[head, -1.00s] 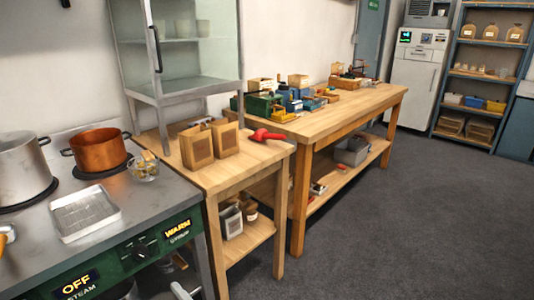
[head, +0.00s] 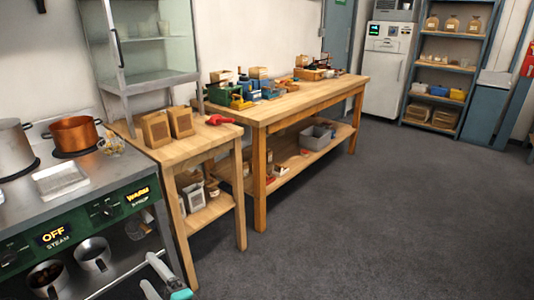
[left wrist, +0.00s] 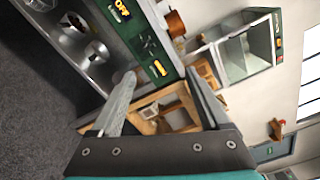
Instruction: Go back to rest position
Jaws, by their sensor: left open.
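My left gripper (head: 152,272) is at the bottom edge of the head view, low in front of the stove and the small wooden table. In the left wrist view the left gripper (left wrist: 165,85) has its two grey fingers spread wide, with nothing between them but the distant table and cabinet. It is apart from everything around it. My right gripper shows in neither view.
The stove (head: 60,211) carries a copper pot (head: 74,134), a steel pot (head: 14,147) and a tray (head: 62,181). Two brown bags (head: 156,130) and a red tool (head: 220,120) are on the small table (head: 205,146). A long workbench (head: 300,99) stands behind. Grey floor (head: 390,220) at right is clear.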

